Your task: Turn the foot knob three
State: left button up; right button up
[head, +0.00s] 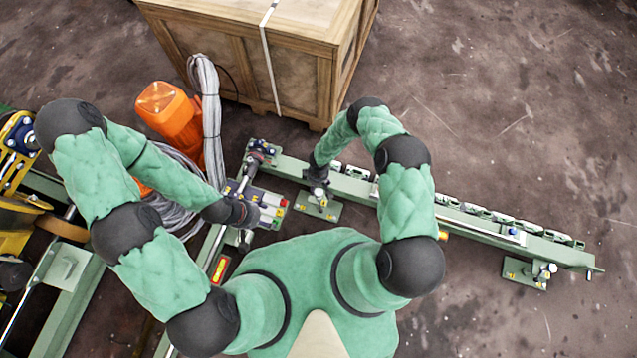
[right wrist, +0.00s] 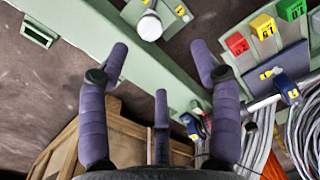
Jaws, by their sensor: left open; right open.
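A foot plate (head: 311,208) of the long green rail lies on the floor under my right gripper (head: 318,188). In the right wrist view a pale round knob (right wrist: 149,26) stands on a green foot plate, beyond the fingertips and apart from them. Its number cannot be read. My right gripper (right wrist: 160,62) is open and its purple fingers hold nothing. Another foot plate (head: 519,273) with a pale knob (head: 545,270) is near the rail's right end. My left gripper (head: 242,216) is open beside the panel with coloured tags; its fingers are hard to make out.
The long green rail (head: 462,223) runs to the right. A wooden crate (head: 250,35) and an orange machine (head: 167,110) stand behind, with grey cables (head: 209,110) hanging down. Coloured tags (right wrist: 265,26) and a blue-ended rod (right wrist: 288,91) show at right. Floor on the right is clear.

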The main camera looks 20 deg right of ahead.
aim_at(318, 192)
jog(key=f+b, duration=0.2)
jog(key=f, duration=0.2)
jog(key=f+b, duration=0.1)
jog(key=f, duration=0.3)
jog(key=w+f+b, duration=0.1)
jog(key=f+b, duration=0.1)
jog(key=f, duration=0.1)
jog(key=shift+d+f+b, duration=0.35)
jog(key=shift+f, duration=0.05)
jog(key=c, duration=1.1)
